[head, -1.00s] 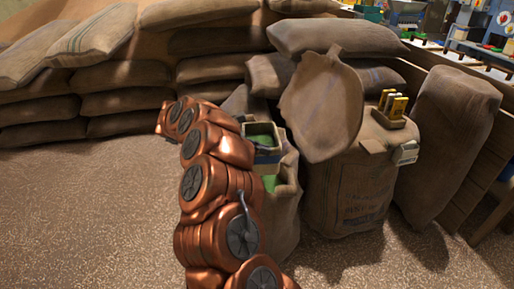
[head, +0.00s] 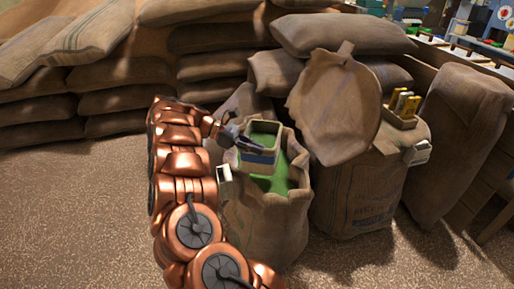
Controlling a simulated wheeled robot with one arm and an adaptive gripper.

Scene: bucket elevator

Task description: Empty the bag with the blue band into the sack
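The bag with the blue band (head: 257,161) is small and boxy, with a pale rim and green contents. It looks upright, over the mouth of an open brown sack (head: 265,225). Green material also shows inside the sack, around and below the bag. My gripper (head: 237,140) is at the bag's upper left rim and appears shut on it. The fingertips are small and partly hidden by the rim. My copper arm reaches up from the bottom on the left of the sack.
A large full sack (head: 355,195) stands close on the right, with a brown flap-like bag (head: 335,105) and a holder of yellow items (head: 402,108) on top. Stacked sacks (head: 120,90) line the back. The floor at left (head: 70,220) is clear.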

